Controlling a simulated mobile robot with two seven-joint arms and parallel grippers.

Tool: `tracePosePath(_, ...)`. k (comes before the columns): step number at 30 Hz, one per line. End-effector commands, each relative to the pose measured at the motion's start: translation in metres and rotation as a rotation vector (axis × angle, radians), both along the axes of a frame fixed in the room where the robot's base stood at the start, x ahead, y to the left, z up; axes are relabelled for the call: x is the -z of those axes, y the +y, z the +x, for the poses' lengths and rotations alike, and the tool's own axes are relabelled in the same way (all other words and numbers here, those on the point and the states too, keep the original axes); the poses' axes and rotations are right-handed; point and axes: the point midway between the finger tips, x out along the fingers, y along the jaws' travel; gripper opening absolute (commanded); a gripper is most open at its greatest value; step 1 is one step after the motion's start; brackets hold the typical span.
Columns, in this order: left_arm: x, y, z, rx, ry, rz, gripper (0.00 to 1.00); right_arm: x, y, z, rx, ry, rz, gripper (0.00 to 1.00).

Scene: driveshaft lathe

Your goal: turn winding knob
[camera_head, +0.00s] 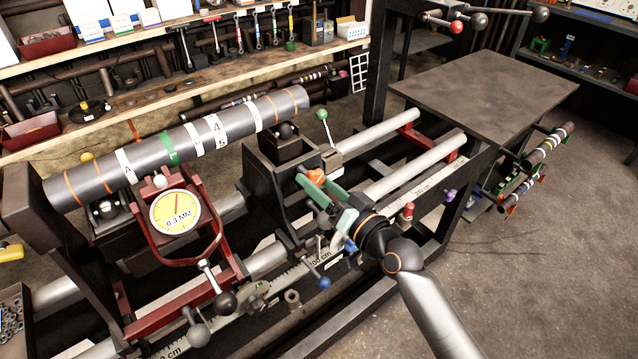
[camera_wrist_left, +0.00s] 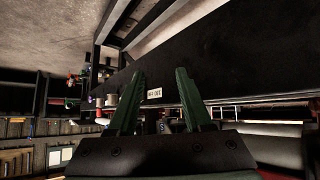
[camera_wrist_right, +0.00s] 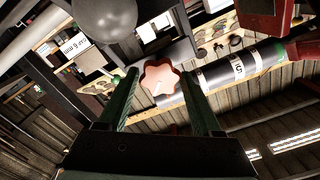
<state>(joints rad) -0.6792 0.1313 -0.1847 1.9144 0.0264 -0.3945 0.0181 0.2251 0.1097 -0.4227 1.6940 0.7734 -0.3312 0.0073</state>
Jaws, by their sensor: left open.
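An orange-pink lobed knob (camera_head: 316,176), which I take to be the winding knob, sits at the side of the dark block that supports the shaft. My right gripper (camera_head: 312,179) reaches it, with its green fingers spread. In the right wrist view the knob (camera_wrist_right: 160,79) shows between the two fingertips, with narrow gaps on both sides; I cannot tell how deep it sits between them. My left gripper (camera_wrist_left: 160,73) is open and empty in the left wrist view, facing a dark beam with a small white label. It is not in the head view.
The long grey shaft (camera_head: 195,142) rests on the supports. A red frame holds a gauge (camera_head: 175,212) reading about 0.3 MM. A green-ball lever (camera_head: 322,115) stands beside the block, and a blue-ball handle (camera_head: 324,282) is below. A flat metal table (camera_head: 490,88) is at right.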

Motion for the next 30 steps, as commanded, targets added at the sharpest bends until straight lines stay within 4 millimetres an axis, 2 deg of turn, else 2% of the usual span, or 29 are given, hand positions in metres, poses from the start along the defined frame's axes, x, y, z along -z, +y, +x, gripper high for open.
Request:
tracePosePath(1, 0.000, 0.000, 0.000, 0.000, 0.000, 0.000, 0.50, 0.000, 0.000, 0.000, 0.000, 0.000, 0.000, 0.73)
tracePosePath(6, 0.000, 0.000, 0.000, 0.000, 0.000, 0.000, 0.50, 0.000, 0.000, 0.000, 0.000, -0.001, -0.001, 0.91)
tracePosePath(17, 0.000, 0.000, 0.000, -0.001, -0.001, -0.001, 0.50, 0.001, -0.004, -0.005, 0.000, 0.001, -0.002, 0.91)
tracePosePath(22, 0.001, 0.000, 0.000, -0.001, -0.001, -0.001, 0.50, 0.002, -0.018, -0.025, 0.000, 0.001, -0.005, 0.91)
tracePosePath(30, 0.006, 0.000, 0.000, -0.001, -0.001, 0.000, 0.50, 0.003, -0.051, -0.071, 0.000, 0.001, -0.006, 0.91)
